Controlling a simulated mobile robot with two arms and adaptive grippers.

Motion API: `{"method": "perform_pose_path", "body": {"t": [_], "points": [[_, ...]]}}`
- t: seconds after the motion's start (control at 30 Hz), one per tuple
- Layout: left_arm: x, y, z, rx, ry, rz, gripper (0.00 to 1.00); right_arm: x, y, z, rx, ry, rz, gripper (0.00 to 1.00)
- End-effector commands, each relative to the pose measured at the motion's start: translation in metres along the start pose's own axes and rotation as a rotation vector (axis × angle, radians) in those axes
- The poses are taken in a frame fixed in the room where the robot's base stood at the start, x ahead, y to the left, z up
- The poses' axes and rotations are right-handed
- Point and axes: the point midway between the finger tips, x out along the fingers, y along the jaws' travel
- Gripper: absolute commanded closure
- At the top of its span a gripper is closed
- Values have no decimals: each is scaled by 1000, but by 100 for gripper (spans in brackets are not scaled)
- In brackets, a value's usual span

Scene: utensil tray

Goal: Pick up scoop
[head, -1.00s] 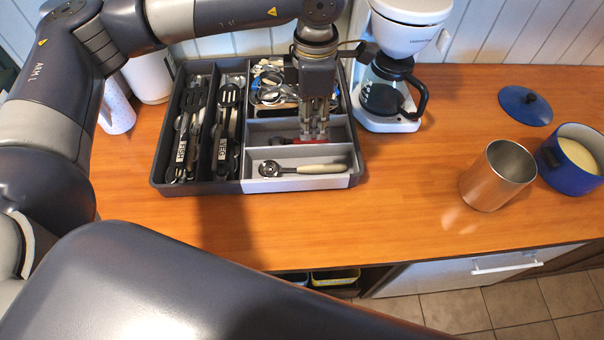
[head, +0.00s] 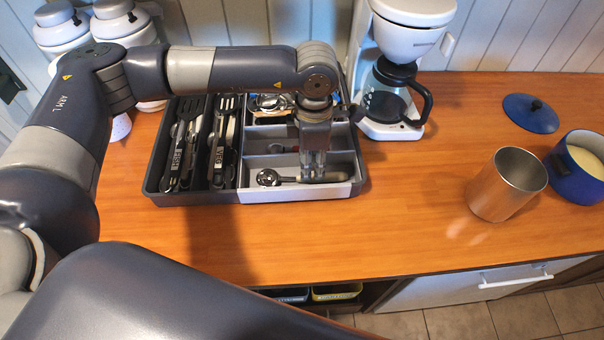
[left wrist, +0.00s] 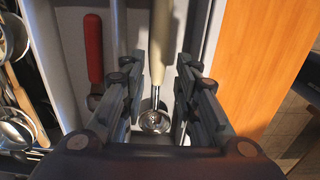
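The scoop (head: 268,177), with a round metal bowl and a cream handle, lies in the front right compartment of the dark utensil tray (head: 205,197). My left gripper (head: 313,176) points down over the scoop's handle and hides part of it. In the left wrist view the gripper (left wrist: 157,68) is open, with one finger on each side of the scoop (left wrist: 162,40). A gap shows between the fingers and the handle. My right gripper is not in view.
A red-handled utensil (left wrist: 93,45) lies in the neighbouring compartment. Several metal utensils fill the other compartments. A coffee maker (head: 392,90) stands close behind right of the tray. A metal canister (head: 507,185) and blue pot (head: 577,168) stand farther right, with clear counter between.

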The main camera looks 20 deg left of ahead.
Motion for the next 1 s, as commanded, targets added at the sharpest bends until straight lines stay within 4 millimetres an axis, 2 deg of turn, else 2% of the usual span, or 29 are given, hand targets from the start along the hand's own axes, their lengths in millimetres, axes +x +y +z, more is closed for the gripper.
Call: {"method": "perform_pose_path", "body": {"t": [0.03, 0.1, 0.27, 0.53, 0.67, 1.0], "points": [[4, 0, -1, 0, 4, -4, 72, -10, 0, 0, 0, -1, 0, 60], [14, 1, -1, 0, 4, -4, 72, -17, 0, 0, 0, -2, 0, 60], [35, 1, -1, 1, 2, -2, 72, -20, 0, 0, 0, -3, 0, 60], [39, 2, 0, 2, 0, -1, 72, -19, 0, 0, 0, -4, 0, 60], [39, 2, 0, 1, 1, -1, 100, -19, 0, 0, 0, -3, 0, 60], [37, 2, 0, 1, 0, 0, 100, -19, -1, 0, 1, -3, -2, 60]]}}
